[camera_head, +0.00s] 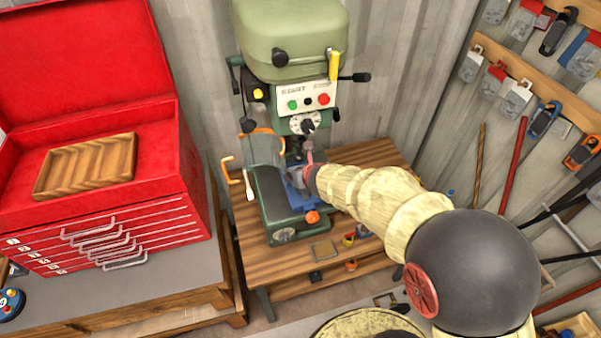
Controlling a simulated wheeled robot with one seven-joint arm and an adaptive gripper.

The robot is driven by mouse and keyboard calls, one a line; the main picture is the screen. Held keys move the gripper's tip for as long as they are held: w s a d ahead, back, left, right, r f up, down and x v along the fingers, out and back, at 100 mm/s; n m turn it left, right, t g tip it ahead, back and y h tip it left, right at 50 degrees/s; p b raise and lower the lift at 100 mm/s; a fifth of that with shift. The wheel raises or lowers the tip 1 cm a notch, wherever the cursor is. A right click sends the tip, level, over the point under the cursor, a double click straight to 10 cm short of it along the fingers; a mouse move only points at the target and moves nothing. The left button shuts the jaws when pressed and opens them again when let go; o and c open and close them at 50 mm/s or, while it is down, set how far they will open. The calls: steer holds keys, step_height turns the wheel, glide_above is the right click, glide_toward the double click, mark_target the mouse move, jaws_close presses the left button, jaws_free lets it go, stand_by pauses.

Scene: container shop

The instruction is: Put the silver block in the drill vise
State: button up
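The green drill press (285,60) stands on a wooden bench at the middle of the head view. The drill vise (297,197) shows in part as a blue body on the press's green base, below the chuck. My arm reaches in from the lower right, and my gripper (305,173) is at the vise, under the drill head. The gripper is small and partly hidden by my wrist, so its fingers cannot be made out clearly. I cannot make out the silver block; it may be hidden at the gripper or vise.
A flat square greyish-tan piece (324,250) and small coloured items lie at the bench front. An open red tool chest (110,225) holding a wooden tray (85,166) stands left. Tools hang on the right wall. The bench's right rear (372,153) looks clear.

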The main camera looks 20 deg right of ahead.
steer(key=shift+f, duration=0.15)
steer(key=o, duration=1.4)
steer(key=shift+o, duration=0.4)
